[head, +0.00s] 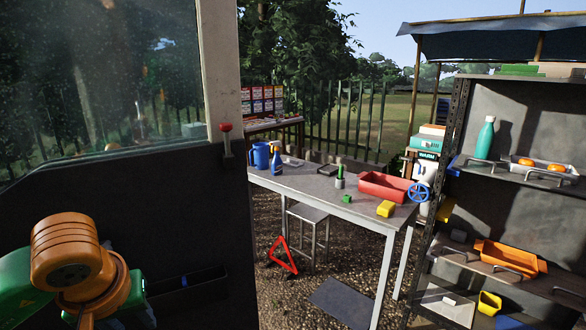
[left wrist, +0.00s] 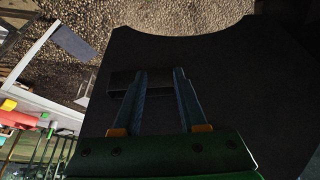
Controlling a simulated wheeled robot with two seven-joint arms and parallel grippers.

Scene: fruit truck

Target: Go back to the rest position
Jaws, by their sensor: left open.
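My left arm, orange and green, is at the lower left of the head view, in front of the dark inner panel of a door (head: 175,215). My left gripper (left wrist: 162,74) shows in the left wrist view with its two blue-grey fingers apart and nothing between them. Beyond the fingers is a dark panel with a black slot or pocket; whether they touch it I cannot tell. My right gripper is in neither view.
The door has a window and a red-knobbed lever (head: 226,140). Beyond it stands a table (head: 312,187) with a red tray (head: 385,187), a yellow block (head: 386,209) and a blue jug (head: 261,156). A loaded shelf (head: 513,183) stands at right. Gravel lies between.

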